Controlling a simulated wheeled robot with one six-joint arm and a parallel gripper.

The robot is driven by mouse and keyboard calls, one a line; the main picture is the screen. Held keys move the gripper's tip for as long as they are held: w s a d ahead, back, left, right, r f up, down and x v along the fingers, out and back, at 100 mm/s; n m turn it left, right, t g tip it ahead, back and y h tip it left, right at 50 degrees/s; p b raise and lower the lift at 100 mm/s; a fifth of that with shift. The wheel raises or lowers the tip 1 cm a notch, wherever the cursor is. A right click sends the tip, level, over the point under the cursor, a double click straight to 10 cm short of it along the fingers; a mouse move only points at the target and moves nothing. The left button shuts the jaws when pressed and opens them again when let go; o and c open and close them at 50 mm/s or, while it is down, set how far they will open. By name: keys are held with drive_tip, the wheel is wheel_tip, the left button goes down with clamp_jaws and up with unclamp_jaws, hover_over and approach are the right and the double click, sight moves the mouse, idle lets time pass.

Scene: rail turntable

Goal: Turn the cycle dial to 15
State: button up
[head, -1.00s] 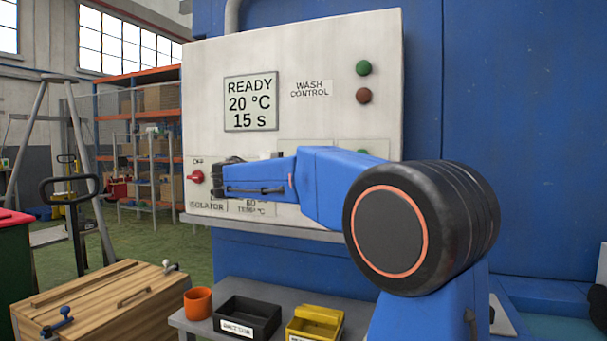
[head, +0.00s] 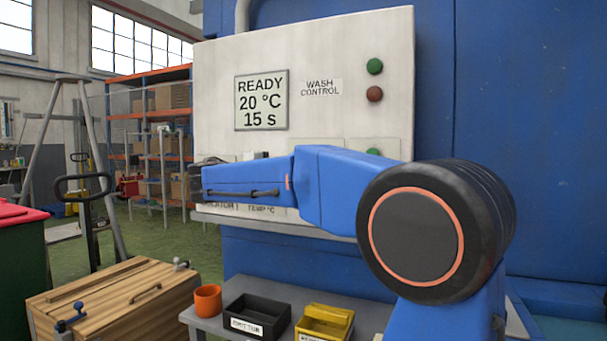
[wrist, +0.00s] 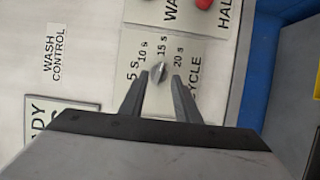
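The cycle dial (wrist: 157,73) is a small grey knob on the panel in the wrist view, with labels 5 s, 10 s, 15 s and 20 s around its far side. Its pointed end appears to face the 15 s mark (wrist: 162,47). My gripper (wrist: 160,76) is open, its two fingertips apart on either side of the knob, with gaps showing. Whether they touch it I cannot tell. In the head view the display (head: 261,100) reads READY, 20 °C, 15 s. My arm hides the dial and gripper there.
The wash control panel (head: 330,45) also has a green light (head: 375,66) and a dark red one (head: 375,94). A red button (wrist: 204,4) is at the wrist view's top. Below the panel, a shelf holds an orange cup (head: 208,299), a black bin (head: 258,313) and a yellow bin (head: 325,322).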

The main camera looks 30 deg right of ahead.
drive_tip(key=v, duration=0.9)
drive_tip(key=shift+w, duration=0.15)
